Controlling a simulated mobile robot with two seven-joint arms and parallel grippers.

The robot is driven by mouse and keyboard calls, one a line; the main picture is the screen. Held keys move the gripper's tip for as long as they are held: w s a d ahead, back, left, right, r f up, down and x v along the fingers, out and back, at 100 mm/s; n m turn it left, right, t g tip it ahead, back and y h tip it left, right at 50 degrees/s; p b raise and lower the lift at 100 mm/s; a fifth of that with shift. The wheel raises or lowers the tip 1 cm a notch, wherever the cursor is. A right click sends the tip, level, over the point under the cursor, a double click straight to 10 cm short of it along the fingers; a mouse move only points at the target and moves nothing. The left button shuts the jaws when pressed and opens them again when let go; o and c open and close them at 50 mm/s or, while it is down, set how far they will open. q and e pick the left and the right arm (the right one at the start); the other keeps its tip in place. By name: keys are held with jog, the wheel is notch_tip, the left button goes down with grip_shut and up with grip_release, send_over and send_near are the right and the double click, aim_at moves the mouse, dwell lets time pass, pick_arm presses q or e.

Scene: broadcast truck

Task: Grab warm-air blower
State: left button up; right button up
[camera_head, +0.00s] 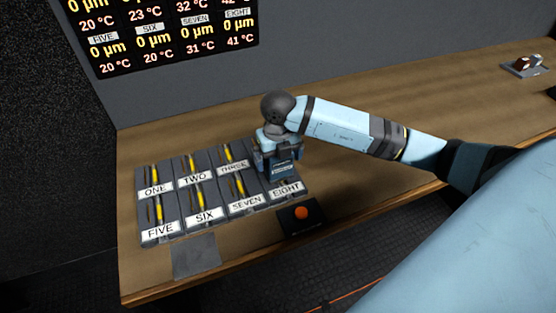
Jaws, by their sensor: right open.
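My right arm reaches in from the right. My right gripper (281,174) points down over the rear right of a group of labelled trays, above the tray marked EIGHT (286,188). It hides the slot behind EIGHT, and its fingertips are hard to make out. I see no object held in it. A small reddish-brown and white object (529,62) rests on a grey holder (526,69) at the far right of the bench. It may be the warm-air blower, but it is too small to tell. My left gripper is not in view.
Trays ONE (152,189) to EIGHT stand in two rows, several holding slim yellow-marked items. A black box with an orange button (301,213) and a grey pad (194,256) lie near the front edge. A display (165,35) hangs behind. The bench (420,80) is clear behind my arm.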

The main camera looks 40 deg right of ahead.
jog(key=c, duration=1.2)
jog(key=shift+c, duration=0.2)
